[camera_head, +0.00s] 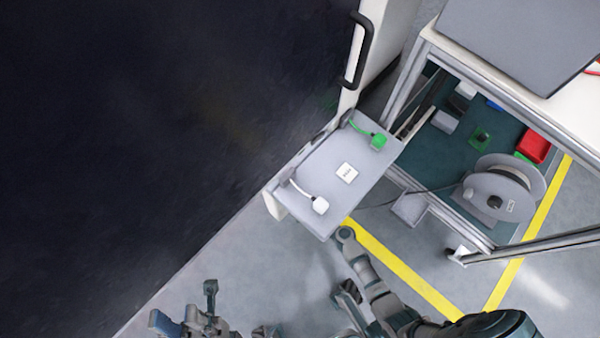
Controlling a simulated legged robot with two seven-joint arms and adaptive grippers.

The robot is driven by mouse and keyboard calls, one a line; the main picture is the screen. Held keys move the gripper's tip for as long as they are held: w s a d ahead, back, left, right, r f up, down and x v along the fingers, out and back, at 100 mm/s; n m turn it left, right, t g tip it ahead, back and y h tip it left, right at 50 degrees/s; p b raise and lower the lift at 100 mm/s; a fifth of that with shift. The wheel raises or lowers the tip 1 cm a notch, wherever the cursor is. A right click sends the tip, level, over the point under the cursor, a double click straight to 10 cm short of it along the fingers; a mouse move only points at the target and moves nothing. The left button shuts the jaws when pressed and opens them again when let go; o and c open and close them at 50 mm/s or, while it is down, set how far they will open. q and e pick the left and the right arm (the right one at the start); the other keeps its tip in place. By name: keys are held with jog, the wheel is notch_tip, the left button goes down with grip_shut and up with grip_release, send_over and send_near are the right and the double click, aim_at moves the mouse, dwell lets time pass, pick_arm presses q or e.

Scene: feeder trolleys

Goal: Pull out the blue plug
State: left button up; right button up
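A grey panel (332,208) juts from the dark cabinet. A green plug (378,141) with a green cable sits at its upper end, and a white plug (320,205) with a white cable at its lower end. I see no clearly blue plug on the panel. My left gripper (187,306) is at the bottom left, apart from the panel, its fingers spread. A blue-grey piece shows at its left finger; I cannot tell whether it is part of the gripper. My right gripper (345,264) is just below the panel, its fingers apart and nothing seen between them.
The large dark cabinet (150,120) fills the left, with a black handle (358,50) at its edge. A trolley at the right holds a cable reel (497,195) and a red bin (535,146). Yellow lines (400,268) mark the grey floor.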

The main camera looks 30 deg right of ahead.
jog(key=shift+d, duration=0.15)
jog(key=c, duration=0.4)
grip_shut()
jog(key=shift+s+d, duration=0.35)
jog(key=shift+s, duration=0.6)
jog(key=shift+s+d, duration=0.3)
jog(key=shift+s, duration=0.6)
jog(key=shift+s+d, duration=0.35)
jog(key=shift+s, duration=0.6)
